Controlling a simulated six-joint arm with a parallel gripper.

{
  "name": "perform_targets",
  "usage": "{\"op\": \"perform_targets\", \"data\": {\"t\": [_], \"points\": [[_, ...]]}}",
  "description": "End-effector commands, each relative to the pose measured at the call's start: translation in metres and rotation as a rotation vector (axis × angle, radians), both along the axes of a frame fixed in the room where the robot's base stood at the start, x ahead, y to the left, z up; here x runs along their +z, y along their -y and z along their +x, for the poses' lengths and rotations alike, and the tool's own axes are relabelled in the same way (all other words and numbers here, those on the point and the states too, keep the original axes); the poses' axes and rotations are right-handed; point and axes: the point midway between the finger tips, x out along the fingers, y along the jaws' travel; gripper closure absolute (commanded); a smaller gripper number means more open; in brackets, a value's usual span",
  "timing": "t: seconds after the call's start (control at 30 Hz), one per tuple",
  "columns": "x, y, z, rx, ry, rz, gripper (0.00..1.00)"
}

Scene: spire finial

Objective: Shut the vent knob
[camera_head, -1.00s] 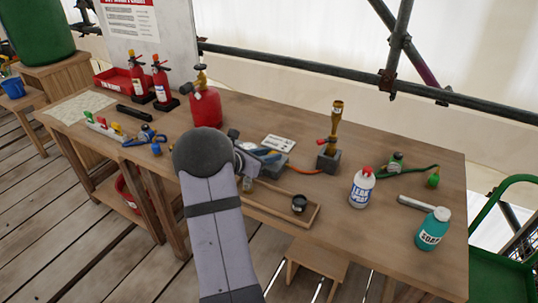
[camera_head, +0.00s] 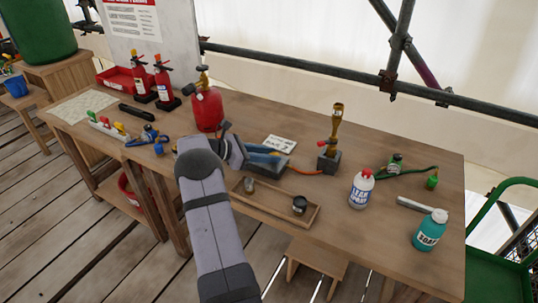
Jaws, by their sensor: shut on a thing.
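A red gas canister (camera_head: 207,108) stands at the back left of the workbench, with a brass and dark valve (camera_head: 203,80) on top and a dark fitting (camera_head: 188,90) at its left. A brass burner (camera_head: 335,130) with a red knob (camera_head: 322,143) stands upright on a grey block farther right. I cannot tell which of these small parts is the vent knob. My gripper (camera_head: 224,130) is beside the lower right of the canister, partly hidden behind my wrist. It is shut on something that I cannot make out.
A blue-and-grey item (camera_head: 263,158) and a white card (camera_head: 280,143) lie right of my wrist. A wooden tray (camera_head: 275,207) with small cups is in front. A leak spray bottle (camera_head: 361,190) and a soap bottle (camera_head: 430,230) stand right. Fire extinguishers (camera_head: 164,85) stand left.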

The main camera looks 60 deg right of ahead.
Motion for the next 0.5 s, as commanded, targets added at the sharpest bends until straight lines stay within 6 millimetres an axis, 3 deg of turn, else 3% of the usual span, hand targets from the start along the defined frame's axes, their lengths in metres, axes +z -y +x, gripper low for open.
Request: {"op": "perform_targets", "data": {"t": [0.5], "points": [[-0.0006,0.0023,0.0019,-0.143,0.0,-0.003,0.95]]}}
